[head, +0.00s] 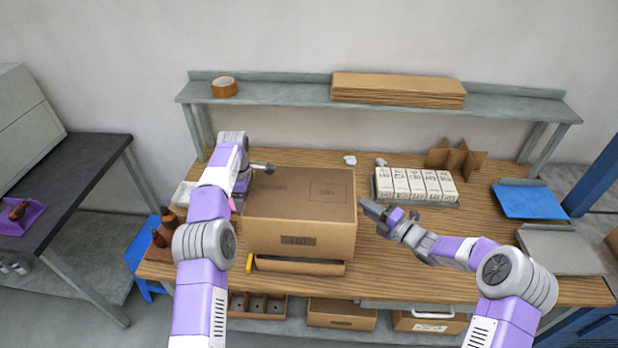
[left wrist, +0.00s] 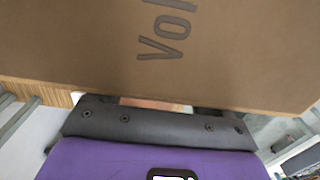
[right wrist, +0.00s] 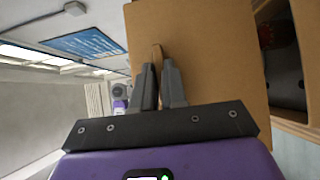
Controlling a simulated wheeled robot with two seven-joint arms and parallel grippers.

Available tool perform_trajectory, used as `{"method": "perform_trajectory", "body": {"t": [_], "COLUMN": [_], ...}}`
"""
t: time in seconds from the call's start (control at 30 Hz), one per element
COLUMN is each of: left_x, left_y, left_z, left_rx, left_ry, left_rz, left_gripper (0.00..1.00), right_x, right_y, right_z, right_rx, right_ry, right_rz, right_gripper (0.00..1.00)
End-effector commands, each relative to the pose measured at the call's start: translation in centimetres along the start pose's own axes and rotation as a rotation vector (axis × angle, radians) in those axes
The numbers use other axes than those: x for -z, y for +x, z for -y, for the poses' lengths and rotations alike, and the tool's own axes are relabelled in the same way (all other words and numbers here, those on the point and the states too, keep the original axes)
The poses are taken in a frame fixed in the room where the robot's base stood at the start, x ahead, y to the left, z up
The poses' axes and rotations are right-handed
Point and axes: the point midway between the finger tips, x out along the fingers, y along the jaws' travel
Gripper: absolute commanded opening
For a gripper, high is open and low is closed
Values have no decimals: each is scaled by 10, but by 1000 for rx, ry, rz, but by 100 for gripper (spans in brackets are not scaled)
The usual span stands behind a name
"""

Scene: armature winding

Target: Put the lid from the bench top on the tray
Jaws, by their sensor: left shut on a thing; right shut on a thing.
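The lid (head: 300,195) is a brown cardboard cover with printed markings, held roughly level above the bench. It fills the top of the left wrist view (left wrist: 90,45) and stands behind the fingers in the right wrist view (right wrist: 220,60). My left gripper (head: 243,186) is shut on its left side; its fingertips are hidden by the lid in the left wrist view. My right gripper (head: 366,207) is shut on its right side, with the fingers pinching a cardboard edge in the right wrist view. A low cardboard piece (head: 298,266), apparently the tray, shows under the lid's front edge, mostly hidden.
A grey holder with several labelled white boxes (head: 416,186) and a cardboard divider (head: 456,160) stand right of the lid. A blue panel (head: 529,201) lies at the far right. Brown bottles (head: 168,217) stand left. The bench (head: 400,278) is clear at front right.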

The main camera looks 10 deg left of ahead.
Motion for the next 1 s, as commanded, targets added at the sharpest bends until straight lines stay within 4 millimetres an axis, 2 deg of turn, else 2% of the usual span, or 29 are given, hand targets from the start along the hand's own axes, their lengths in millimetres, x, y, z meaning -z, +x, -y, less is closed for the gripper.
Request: {"method": "perform_trajectory", "body": {"t": [0.7,1.0], "left_x": [-2,-2], "left_y": [50,56], "left_z": [1,0], "left_rx": [3,0], "left_ry": [4,3], "left_rz": [3,3], "left_gripper": [41,41], "right_x": [0,1], "right_y": [1,1], "right_z": [49,54], "right_rx": [-3,-3], "right_ry": [0,-1], "right_rz": [-1,-2], "right_gripper": [0,0]}}
